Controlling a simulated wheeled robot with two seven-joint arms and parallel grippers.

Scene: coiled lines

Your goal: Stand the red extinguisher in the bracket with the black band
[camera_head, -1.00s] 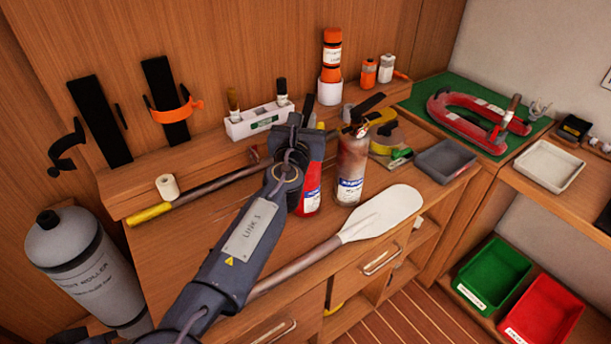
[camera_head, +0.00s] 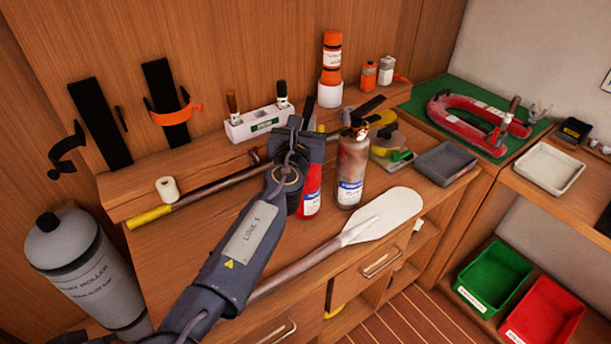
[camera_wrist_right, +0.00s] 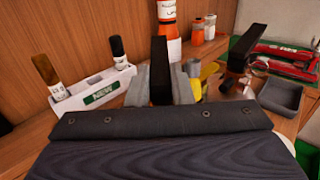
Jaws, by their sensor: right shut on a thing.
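The red extinguisher (camera_head: 311,192) stands upright on the bench, partly hidden behind my right arm. My right gripper (camera_head: 310,126) is at its top. In the right wrist view its grey fingers (camera_wrist_right: 161,88) are shut on the extinguisher's black top part (camera_wrist_right: 160,62). The bracket with the black band (camera_head: 100,122) is a black plate on the wall at the far left. Its band (camera_head: 67,148) stands open to the left of the plate. My left gripper is not in view.
A brownish, worn extinguisher (camera_head: 351,170) stands just right of the red one. A bracket with an orange band (camera_head: 170,105) is right of the black-banded one. A paddle (camera_head: 385,213), a yellow-ended pole (camera_head: 150,216) and a white roll (camera_head: 167,189) lie around the bench. A grey cylinder (camera_head: 80,265) stands at left.

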